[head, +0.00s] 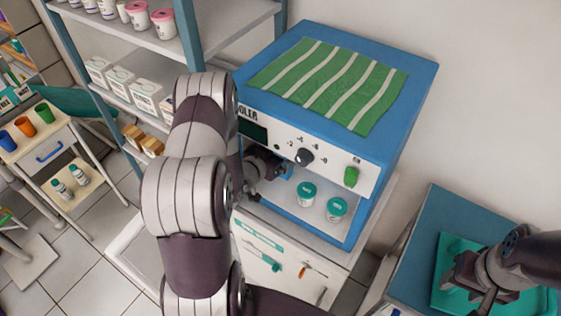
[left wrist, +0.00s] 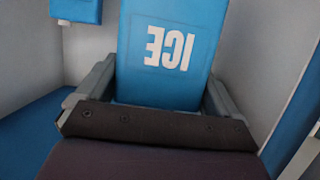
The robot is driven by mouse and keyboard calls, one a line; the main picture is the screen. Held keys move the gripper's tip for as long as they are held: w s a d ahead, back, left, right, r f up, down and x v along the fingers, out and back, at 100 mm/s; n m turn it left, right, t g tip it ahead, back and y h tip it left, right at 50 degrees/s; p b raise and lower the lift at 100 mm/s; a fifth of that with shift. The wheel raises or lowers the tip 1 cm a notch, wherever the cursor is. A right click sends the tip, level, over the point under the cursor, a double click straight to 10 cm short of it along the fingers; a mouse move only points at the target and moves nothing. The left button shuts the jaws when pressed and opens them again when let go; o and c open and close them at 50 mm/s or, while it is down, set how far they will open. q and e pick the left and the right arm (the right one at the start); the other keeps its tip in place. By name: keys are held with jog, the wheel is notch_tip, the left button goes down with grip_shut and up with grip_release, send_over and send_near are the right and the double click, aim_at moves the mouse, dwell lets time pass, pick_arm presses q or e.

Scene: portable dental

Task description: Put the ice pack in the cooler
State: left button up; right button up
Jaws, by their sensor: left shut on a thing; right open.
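The cooler (head: 216,88) is a blue and white box with a dial, a green switch and an open front compartment. My left gripper (head: 284,172) reaches into the left part of that opening. In the left wrist view my left gripper (left wrist: 150,98) is shut on the blue ice pack (left wrist: 165,80), with white letters ICE upside down. Pale and blue walls surround the pack there. In the head view only a small blue bit of the pack shows. My right gripper (head: 482,285) is open and empty over a green tray at the lower right.
Two white jars with green lids (head: 307,190) (head: 336,209) stand inside the compartment to the right of my left gripper. A striped green cloth (head: 335,85) lies on the cooler's top. A green tray (head: 450,262) sits on the blue-topped cabinet at right. Shelves (head: 225,30) with tubs and boxes stand at left.

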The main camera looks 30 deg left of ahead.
pick_arm(q)
jog(key=f, duration=0.6)
jog(key=shift+w+f+p, duration=0.25)
jog(key=shift+w+p, duration=0.05)
jog(key=shift+p, duration=0.1)
jog(key=shift+w+a+f, duration=0.1)
jog(key=shift+w+f, duration=0.1)
jog(key=shift+f, duration=0.1)
jog(key=shift+f, duration=0.1)
jog(key=o, duration=1)
jog(key=shift+s, duration=0.1)
jog(key=b+v, duration=0.1)
jog(key=v, duration=1.1)
